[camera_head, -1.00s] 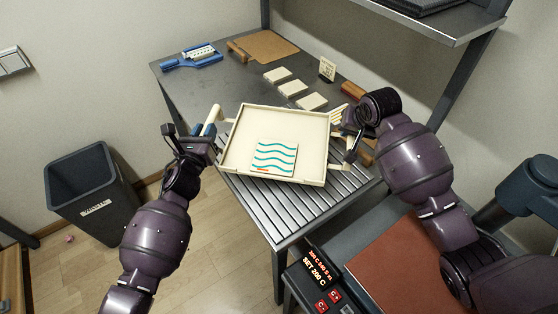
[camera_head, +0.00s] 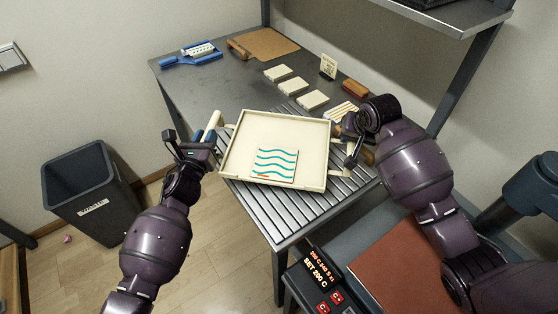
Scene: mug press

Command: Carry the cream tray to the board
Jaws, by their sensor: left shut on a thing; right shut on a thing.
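The cream tray (camera_head: 240,149) is a shallow square with raised walls, held over the slatted part of the table. A white tile with teal wavy lines (camera_head: 274,164) lies in it, toward its near side. My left gripper (camera_head: 205,143) is shut on the tray's left handle. My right gripper (camera_head: 352,145) is shut on the tray's right side; its grip is partly hidden by my wrist. The tan board (camera_head: 268,44) lies at the table's far end, beyond the tray.
Three pale tiles (camera_head: 290,86), a small sign (camera_head: 328,66) and a brown block (camera_head: 355,89) stand behind the tray. A striped tile (camera_head: 341,112) lies right of it. A blue tool (camera_head: 190,56) is at the far left. Bare metal (camera_head: 213,88) lies between tray and board.

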